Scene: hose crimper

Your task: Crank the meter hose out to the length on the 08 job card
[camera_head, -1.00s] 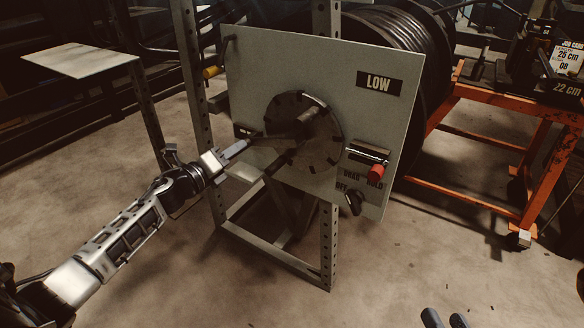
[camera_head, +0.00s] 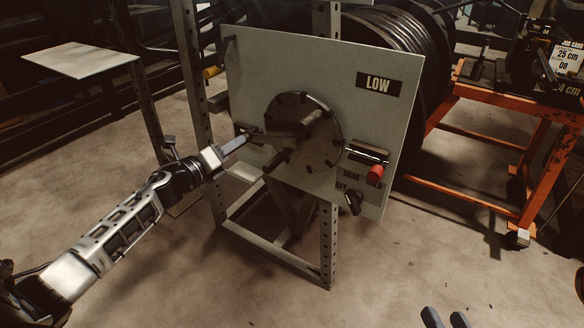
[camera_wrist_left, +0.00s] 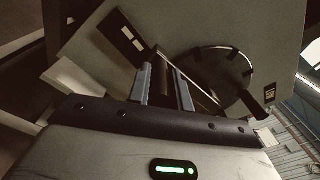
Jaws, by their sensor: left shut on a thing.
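The job card (camera_head: 569,58) at the upper right reads 25 cm and 08. The length readout (camera_head: 568,89) below it ends in "4 cm"; its first digit is hard to read. The hose reel (camera_head: 405,45) stands behind the panel. My right gripper (camera_head: 445,316) shows only two separated fingertips at the bottom edge, empty.
A red-knobbed lever (camera_head: 376,173) stands by the DRAG and HOLD labels, with a black knob (camera_head: 354,202) by OFF. An orange bench (camera_head: 480,185) stands right; a pale tabletop (camera_head: 78,60) stands left.

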